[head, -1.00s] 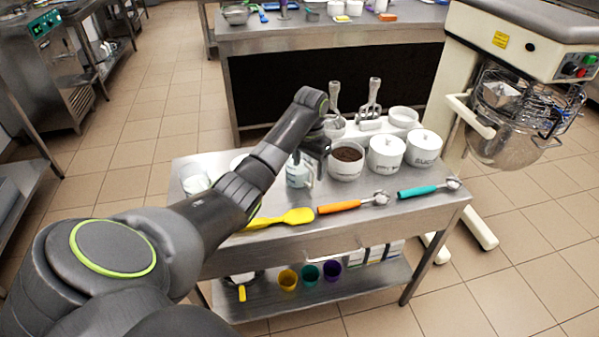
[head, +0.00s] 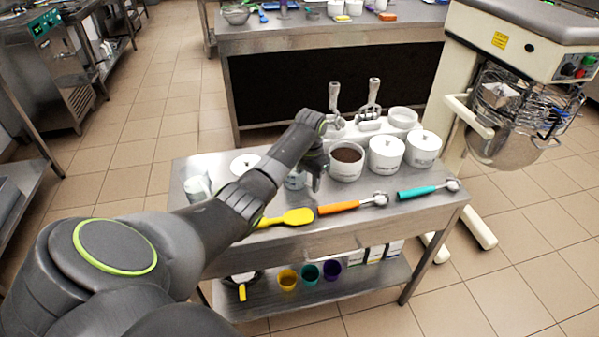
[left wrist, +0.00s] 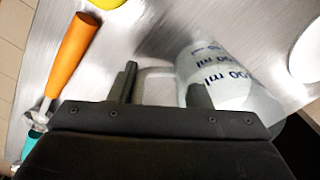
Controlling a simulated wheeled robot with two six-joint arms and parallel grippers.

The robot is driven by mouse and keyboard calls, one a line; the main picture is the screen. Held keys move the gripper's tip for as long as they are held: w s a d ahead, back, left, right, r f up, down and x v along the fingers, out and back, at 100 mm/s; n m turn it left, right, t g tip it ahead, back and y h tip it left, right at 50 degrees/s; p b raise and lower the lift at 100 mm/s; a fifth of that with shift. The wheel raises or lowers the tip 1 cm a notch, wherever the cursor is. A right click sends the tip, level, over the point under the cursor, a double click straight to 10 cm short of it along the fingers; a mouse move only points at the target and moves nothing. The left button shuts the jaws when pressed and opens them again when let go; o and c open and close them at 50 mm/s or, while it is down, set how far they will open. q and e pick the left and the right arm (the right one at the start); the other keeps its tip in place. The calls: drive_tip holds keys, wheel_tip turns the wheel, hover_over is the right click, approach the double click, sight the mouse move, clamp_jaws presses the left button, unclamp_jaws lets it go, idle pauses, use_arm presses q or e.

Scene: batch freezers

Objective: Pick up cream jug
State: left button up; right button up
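A pale jug with blue ml marks (left wrist: 222,75) shows in the left wrist view, its handle (left wrist: 155,84) between my two fingers. In the head view the jug (head: 296,180) is partly hidden by my left arm. My left gripper (head: 317,170) is low over the near table, at the jug's right side. In the left wrist view the gripper (left wrist: 163,90) is open, one finger in front of the jug's body. I cannot tell whether the fingers touch it. A second pale jug (head: 197,186) stands at the table's left end. My right gripper is not in view.
To the right of the jug stand a tub of dark powder (head: 346,160) and two lidded white pots (head: 386,153). A yellow spatula (head: 290,217), an orange-handled scoop (head: 340,207) and a teal-handled scoop (head: 420,190) lie along the front. A white lid (head: 243,164) is behind my arm.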

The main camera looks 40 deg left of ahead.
use_arm(q)
drive_tip(key=c, duration=0.4)
drive_tip(key=shift+o, duration=0.2)
drive_tip(key=shift+r, duration=0.25)
drive_tip(key=shift+r+b, duration=0.35)
drive_tip(key=shift+r, duration=4.4)
